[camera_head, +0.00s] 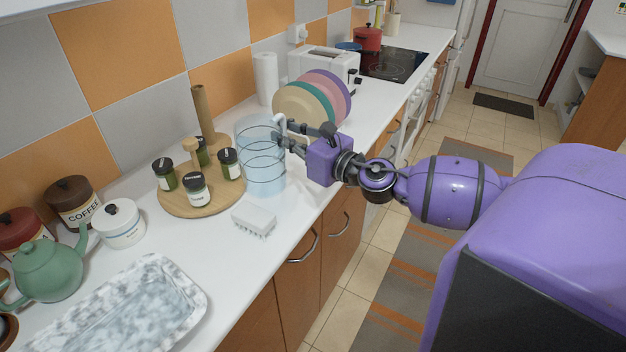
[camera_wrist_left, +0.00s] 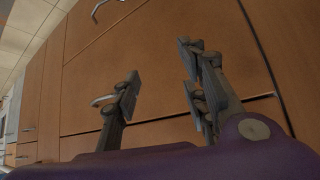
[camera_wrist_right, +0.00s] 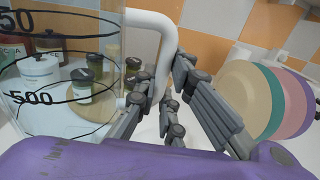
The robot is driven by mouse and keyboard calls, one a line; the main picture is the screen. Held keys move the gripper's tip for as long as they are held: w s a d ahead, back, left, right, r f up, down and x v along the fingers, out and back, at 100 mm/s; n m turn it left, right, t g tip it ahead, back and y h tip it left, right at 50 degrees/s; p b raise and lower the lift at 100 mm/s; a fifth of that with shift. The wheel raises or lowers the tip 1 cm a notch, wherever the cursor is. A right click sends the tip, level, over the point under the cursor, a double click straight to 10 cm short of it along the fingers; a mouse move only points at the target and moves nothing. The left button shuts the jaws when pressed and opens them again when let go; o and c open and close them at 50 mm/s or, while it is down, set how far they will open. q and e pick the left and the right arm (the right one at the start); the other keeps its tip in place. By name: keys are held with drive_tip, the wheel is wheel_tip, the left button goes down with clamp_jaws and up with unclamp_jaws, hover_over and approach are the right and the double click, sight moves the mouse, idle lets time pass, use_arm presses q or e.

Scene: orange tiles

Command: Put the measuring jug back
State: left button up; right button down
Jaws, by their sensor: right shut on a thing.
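The clear measuring jug (camera_head: 264,178) with dark ring marks is upright over the counter, just right of the round wooden board; I cannot tell whether its base touches the counter. Its pale handle shows in the right wrist view (camera_wrist_right: 160,38), and its marked wall (camera_wrist_right: 60,18) fills the left side there. My right gripper (camera_head: 281,138) is shut on the jug's handle, with the handle running between the fingers (camera_wrist_right: 166,88). My left gripper (camera_wrist_left: 158,85) is open and empty in front of the cabinet fronts; it is outside the head view.
The round board (camera_head: 203,203) holds several dark-lidded jars. A white brush (camera_head: 254,218) lies just in front of the jug. Colored plates (camera_head: 305,105) stand upright behind the right gripper. A marbled tray (camera_head: 130,305), green teapot (camera_head: 50,272) and canisters occupy the left.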

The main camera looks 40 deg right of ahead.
drive_tip(key=shift+m+h, duration=0.3)
drive_tip(key=shift+h, duration=0.2)
drive_tip(key=w+d+f+b, duration=0.2)
drive_tip(key=w+d+f, duration=0.1)
drive_tip(key=f, duration=0.1)
drive_tip(key=w+d+f+b, duration=0.1)
drive_tip(key=w+d+f, duration=0.2)
drive_tip(key=f, duration=0.1)
drive_tip(key=w+d+f+b, duration=0.2)
drive_tip(key=w+d+f, duration=0.2)
drive_tip(key=shift+f+b, duration=0.3)
drive_tip(key=shift+f, duration=0.05)
use_arm(q)
wheel_tip(320, 180, down, 6)
drive_tip(key=s, duration=0.1)
drive_tip(key=shift+s+a+g, duration=0.15)
drive_tip(key=shift+s+g, duration=0.15)
drive_tip(key=shift+s, duration=0.05)
use_arm(e)
drive_tip(key=shift+f, duration=0.1)
use_arm(q)
drive_tip(key=shift+s, duration=0.15)
use_arm(e)
drive_tip(key=shift+f, duration=0.2)
drive_tip(key=c, duration=1.8)
unclamp_jaws()
drive_tip(key=shift+c, duration=0.2)
use_arm(q)
drive_tip(key=shift+s+f, duration=0.1)
drive_tip(key=shift+f, duration=0.05)
